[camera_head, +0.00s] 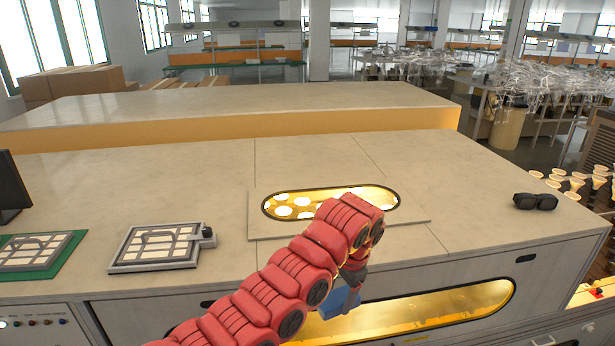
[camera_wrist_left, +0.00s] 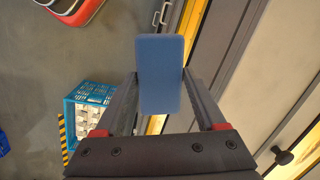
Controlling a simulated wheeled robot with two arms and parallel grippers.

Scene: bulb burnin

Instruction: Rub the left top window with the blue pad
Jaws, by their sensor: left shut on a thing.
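A blue pad (camera_head: 338,303) is held in my left gripper (camera_head: 350,284), which is shut on it. In the left wrist view the flat blue pad (camera_wrist_left: 161,70) stands out between the two fingers. The pad is in front of the cabinet's front face, below the top edge, and overlaps the lit front window (camera_head: 435,306) in the picture. A rounded top window (camera_head: 285,203) glows yellow with bright round lamps below it. My left arm hides part of its front edge. The pad is apart from this window. My right gripper is not in view.
A framed grid panel (camera_head: 158,246) lies on the cabinet top at left, with another on a green mat (camera_head: 70,268) beside it. Dark glasses (camera_head: 536,201) lie at the right. The cabinet top (camera_head: 480,190) is mostly clear. A blue crate (camera_wrist_left: 88,112) stands on the floor.

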